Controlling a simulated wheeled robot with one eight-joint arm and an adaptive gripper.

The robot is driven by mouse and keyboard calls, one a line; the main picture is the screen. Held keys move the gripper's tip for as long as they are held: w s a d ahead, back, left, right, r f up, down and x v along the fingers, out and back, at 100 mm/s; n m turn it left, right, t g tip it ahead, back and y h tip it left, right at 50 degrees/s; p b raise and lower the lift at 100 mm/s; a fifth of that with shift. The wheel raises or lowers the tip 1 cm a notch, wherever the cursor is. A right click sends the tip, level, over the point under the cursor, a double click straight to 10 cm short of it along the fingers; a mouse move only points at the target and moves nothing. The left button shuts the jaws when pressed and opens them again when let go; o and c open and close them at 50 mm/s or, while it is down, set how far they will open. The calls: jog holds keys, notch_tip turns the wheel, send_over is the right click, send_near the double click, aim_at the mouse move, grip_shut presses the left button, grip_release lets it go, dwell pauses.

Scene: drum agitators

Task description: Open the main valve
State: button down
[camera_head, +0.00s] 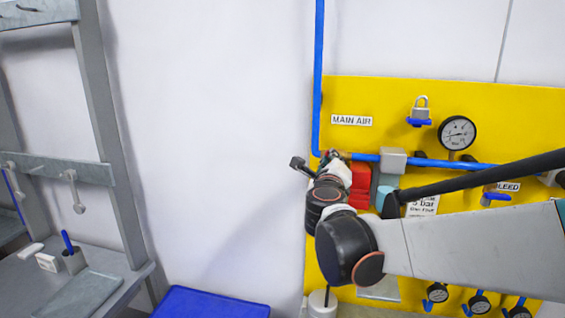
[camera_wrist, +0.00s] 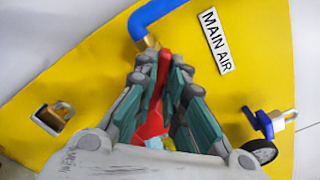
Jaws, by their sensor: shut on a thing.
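The main valve's red handle (camera_wrist: 163,75) lies between the green finger pads of my gripper (camera_wrist: 160,68) in the wrist view. The pads press on it from both sides, just below the brass end of the blue pipe (camera_wrist: 150,17). The MAIN AIR label (camera_wrist: 216,40) is right of it; the label (camera_head: 351,120) also shows in the head view. In the head view my gripper (camera_head: 333,160) is at the left end of the horizontal pipe, and my wrist hides most of the valve. A red part (camera_head: 360,187) shows just right of my wrist.
The yellow panel (camera_head: 390,98) holds a gauge (camera_head: 457,132), a padlock with blue handle (camera_head: 420,112) and a BLEED valve (camera_head: 495,196). A grey bench (camera_head: 50,275) and blue bin (camera_head: 210,303) stand left.

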jog(key=shift+s+a+f+n+b, duration=0.1)
jog(key=shift+n+b, duration=0.05)
jog(key=shift+n, duration=1.95)
jog(key=shift+a+f+n+b, duration=0.1)
jog(key=shift+n+b, duration=0.05)
jog(key=shift+n, duration=1.95)
jog(key=c, duration=1.7)
grip_release()
jog(key=shift+o, duration=0.2)
